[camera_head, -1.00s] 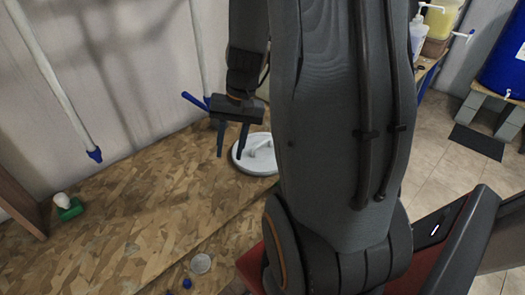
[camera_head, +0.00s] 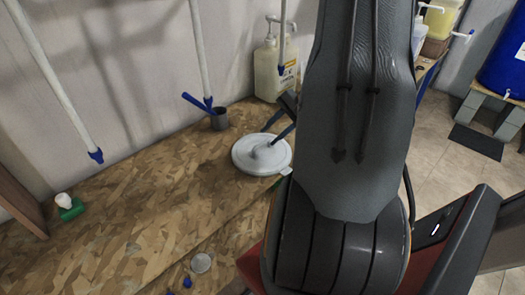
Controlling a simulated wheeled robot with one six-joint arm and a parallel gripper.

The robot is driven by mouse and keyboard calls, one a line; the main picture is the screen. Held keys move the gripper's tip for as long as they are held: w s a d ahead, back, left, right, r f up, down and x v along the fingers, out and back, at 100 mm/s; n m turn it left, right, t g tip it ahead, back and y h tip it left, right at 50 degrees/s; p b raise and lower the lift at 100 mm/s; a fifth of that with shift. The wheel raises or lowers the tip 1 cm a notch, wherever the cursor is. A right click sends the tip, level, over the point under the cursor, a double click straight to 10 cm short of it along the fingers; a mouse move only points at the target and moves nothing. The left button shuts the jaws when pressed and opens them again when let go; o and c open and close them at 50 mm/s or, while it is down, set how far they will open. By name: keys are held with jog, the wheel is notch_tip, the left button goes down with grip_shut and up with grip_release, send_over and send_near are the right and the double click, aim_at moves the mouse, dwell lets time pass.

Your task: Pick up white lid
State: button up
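The white lid (camera_head: 247,163) is a round disc with a raised handle in the middle. It lies near the far right part of the wood-chip board table. My gripper (camera_head: 269,137) is just above and behind the lid's handle, with its two dark fingers apart and pointing down-left. One fingertip appears close to the handle; I cannot tell whether it touches. My arm hides the gripper's body and the area right of the lid.
A cream pump bottle (camera_head: 268,78) stands at the back wall. The table's middle (camera_head: 140,190) is clear.

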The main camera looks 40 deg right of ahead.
aim_at(263, 143)
jog(key=shift+p+x, duration=0.8)
jog(key=shift+x, duration=1.55)
grip_shut()
